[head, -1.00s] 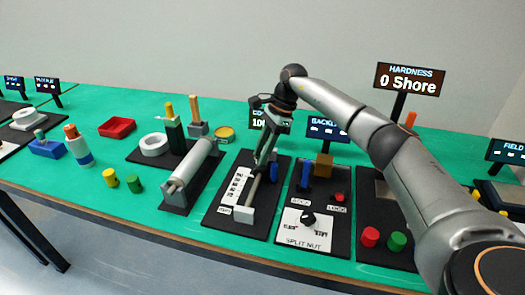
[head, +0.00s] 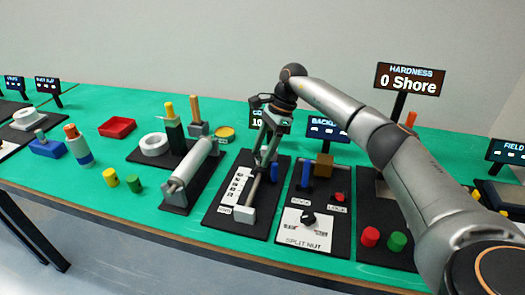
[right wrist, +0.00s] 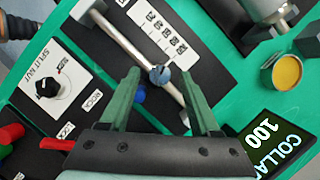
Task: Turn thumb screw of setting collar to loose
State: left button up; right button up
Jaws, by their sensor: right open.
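The setting collar's thumb screw (right wrist: 160,76) shows in the right wrist view as a small grey-blue round head with a dark slot-like line. It sits at the silver rod (right wrist: 125,42), which runs over a dark board with a white number scale (right wrist: 163,30). My right gripper (right wrist: 163,75) is open, with its green fingers on either side of the screw in the picture; I see no contact. In the head view the right gripper (head: 261,165) points down over the rod (head: 254,190), and the collar itself is mostly hidden by the fingers. My left gripper is not in view.
The split nut panel (head: 303,232) with a black knob stands to the right, and a grey roller (head: 190,165) to the left. The COLLAR sign (right wrist: 275,138) is behind the gripper.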

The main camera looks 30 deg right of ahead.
jog(key=v, duration=1.2)
jog(key=shift+r+p, duration=0.2)
jog(key=shift+p, duration=0.1)
jog(key=shift+s+d, duration=0.1)
